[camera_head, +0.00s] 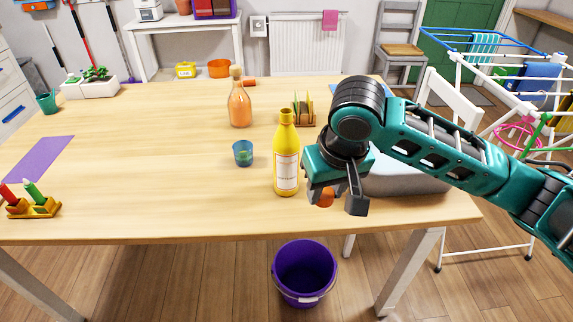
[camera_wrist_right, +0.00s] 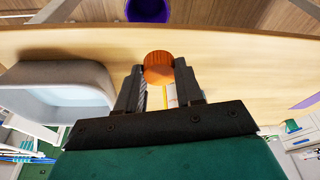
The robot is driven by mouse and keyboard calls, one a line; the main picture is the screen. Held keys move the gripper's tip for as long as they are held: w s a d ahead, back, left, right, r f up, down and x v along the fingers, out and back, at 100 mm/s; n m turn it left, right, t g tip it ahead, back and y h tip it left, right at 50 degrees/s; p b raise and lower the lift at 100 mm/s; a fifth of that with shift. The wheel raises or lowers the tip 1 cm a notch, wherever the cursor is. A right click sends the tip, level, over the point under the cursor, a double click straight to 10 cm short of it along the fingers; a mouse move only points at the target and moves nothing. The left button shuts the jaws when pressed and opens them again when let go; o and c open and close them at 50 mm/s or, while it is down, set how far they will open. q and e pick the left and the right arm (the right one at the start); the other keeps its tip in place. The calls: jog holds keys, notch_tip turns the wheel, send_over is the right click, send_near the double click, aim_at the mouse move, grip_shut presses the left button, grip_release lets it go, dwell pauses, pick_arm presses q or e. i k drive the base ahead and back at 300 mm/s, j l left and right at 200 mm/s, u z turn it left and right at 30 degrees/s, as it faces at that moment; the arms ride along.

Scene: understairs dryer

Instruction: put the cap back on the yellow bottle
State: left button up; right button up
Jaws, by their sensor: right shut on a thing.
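The yellow bottle (camera_head: 286,165) stands upright on the wooden table, with a white label and an uncapped neck. My right gripper (camera_head: 340,200) is just to its right in the head view, shut on the orange cap (camera_head: 326,197). In the right wrist view the cap (camera_wrist_right: 158,66) sits between the fingertips of the right gripper (camera_wrist_right: 160,78). A strip of yellow and white, probably the bottle (camera_wrist_right: 171,97), shows between the fingers below the cap. The cap is apart from the bottle's neck and lower than it in the head picture. My left gripper is not in view.
A blue cup (camera_head: 243,153) and an orange glass bottle (camera_head: 239,108) stand left of and behind the yellow bottle. A rack (camera_head: 303,112) is behind it. A grey basin (camera_head: 405,182) lies right, partly behind my arm. A purple bucket (camera_head: 305,272) stands on the floor.

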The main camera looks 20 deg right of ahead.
aim_at(285, 141)
jog(key=i+l+u, duration=0.15)
jog(key=l+u, duration=0.2)
jog(key=l, duration=0.55)
jog(key=i+l+u, duration=0.1)
jog(key=l+u, duration=0.2)
jog(key=l, duration=0.65)
